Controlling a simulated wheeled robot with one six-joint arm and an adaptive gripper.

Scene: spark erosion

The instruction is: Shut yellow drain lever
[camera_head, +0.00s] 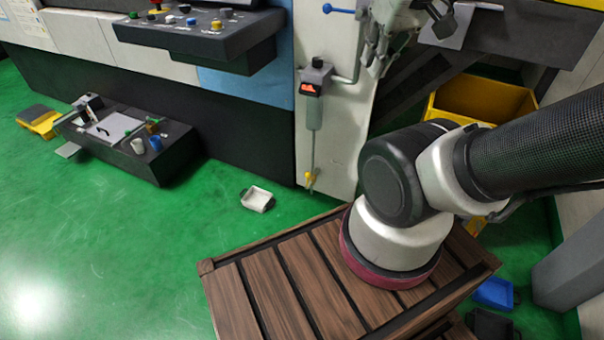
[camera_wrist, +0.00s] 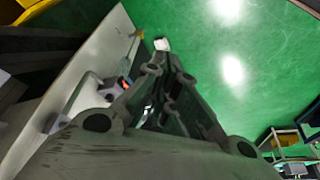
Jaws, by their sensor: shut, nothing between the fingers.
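The yellow drain lever (camera_head: 309,180) is small and sits at the low end of a thin vertical pipe on the white machine panel (camera_head: 340,130). A yellow bit, likely the same lever, shows near the panel's edge in the wrist view (camera_wrist: 138,35). My gripper (camera_head: 376,66) is shut and empty, in front of the panel's upper right side, well above and to the right of the lever. Its closed fingers fill the middle of the wrist view (camera_wrist: 168,72). The lever's exact angle is too small to tell.
A valve block with an orange display (camera_head: 312,88) and a blue lever (camera_head: 341,11) are on the panel. A white tray (camera_head: 257,200) lies on the green floor below. A slatted wooden platform (camera_head: 270,290) is in front. A yellow bin (camera_head: 480,100) stands right.

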